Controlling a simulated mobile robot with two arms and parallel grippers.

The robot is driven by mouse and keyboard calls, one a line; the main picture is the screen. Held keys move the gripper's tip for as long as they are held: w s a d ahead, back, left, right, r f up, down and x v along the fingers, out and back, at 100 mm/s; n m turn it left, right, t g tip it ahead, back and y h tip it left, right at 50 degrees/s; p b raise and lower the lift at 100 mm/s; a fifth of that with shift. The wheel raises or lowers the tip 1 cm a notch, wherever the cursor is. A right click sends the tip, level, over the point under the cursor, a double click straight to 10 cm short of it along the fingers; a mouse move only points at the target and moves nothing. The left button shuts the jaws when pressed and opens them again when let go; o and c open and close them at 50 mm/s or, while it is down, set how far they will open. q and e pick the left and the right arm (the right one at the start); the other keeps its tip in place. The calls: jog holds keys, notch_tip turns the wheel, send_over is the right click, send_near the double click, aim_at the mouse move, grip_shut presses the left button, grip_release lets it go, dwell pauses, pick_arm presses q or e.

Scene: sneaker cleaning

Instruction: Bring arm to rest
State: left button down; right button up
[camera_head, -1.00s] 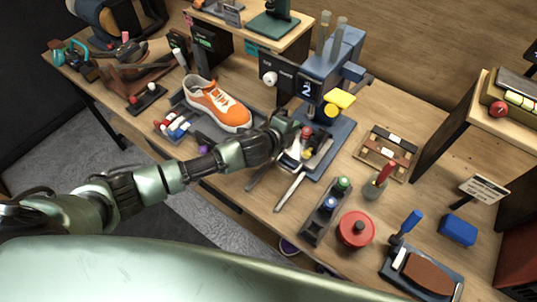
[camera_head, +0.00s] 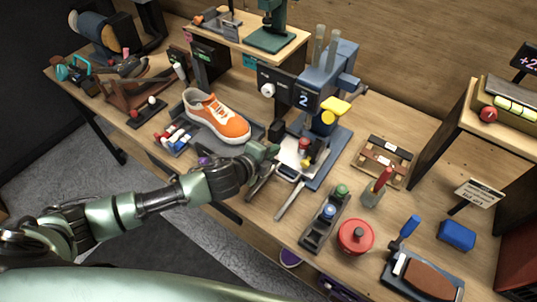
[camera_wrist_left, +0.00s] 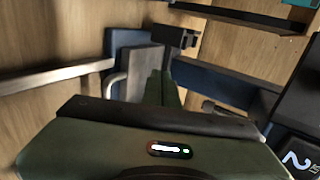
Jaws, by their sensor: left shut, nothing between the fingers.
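My left arm reaches in from the left in the head view. Its gripper (camera_head: 264,158) is shut and empty, above the bench between the orange sneaker and the blue press. The left wrist view shows the green gripper body (camera_wrist_left: 150,145) in front of blue-grey and wooden parts, with nothing held. The orange and white sneaker (camera_head: 217,116) rests on a dark tray to the left of the gripper. My right gripper is not in view.
The blue press (camera_head: 325,85) with a yellow knob stands just behind the gripper. A red round tin (camera_head: 355,235), a bottle rack (camera_head: 325,217), a blue block (camera_head: 457,234) and a brush (camera_head: 425,275) lie to the right. A shelf (camera_head: 230,40) rises at the back.

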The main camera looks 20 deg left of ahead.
pick_arm(q)
jog(key=v, duration=0.2)
jog(key=shift+s+r, duration=0.1)
jog(key=shift+s, duration=0.3)
jog(key=s+a+f+n+g+y, duration=0.1)
jog(key=s+a+n+g, duration=0.2)
jog(key=s+n, duration=0.5)
jog(key=s+a+f+n+g+y, duration=0.2)
jog(key=s+n, duration=0.3)
jog(key=s, duration=0.5)
jog(key=s+a+f+n+g+y, duration=0.1)
jog(key=s+a+n+g, duration=0.2)
jog(key=s+n, duration=0.5)
jog(key=s+f+m+g+b, duration=0.1)
jog(key=s+f+b, duration=0.2)
jog(key=f, duration=2.7)
jog(key=s+a+f+g+b, duration=0.1)
jog(key=s+a+f, duration=0.1)
jog(key=s+f, duration=1.4)
jog(key=shift+s+a+f, duration=0.2)
jog(key=shift+a, duration=0.1)
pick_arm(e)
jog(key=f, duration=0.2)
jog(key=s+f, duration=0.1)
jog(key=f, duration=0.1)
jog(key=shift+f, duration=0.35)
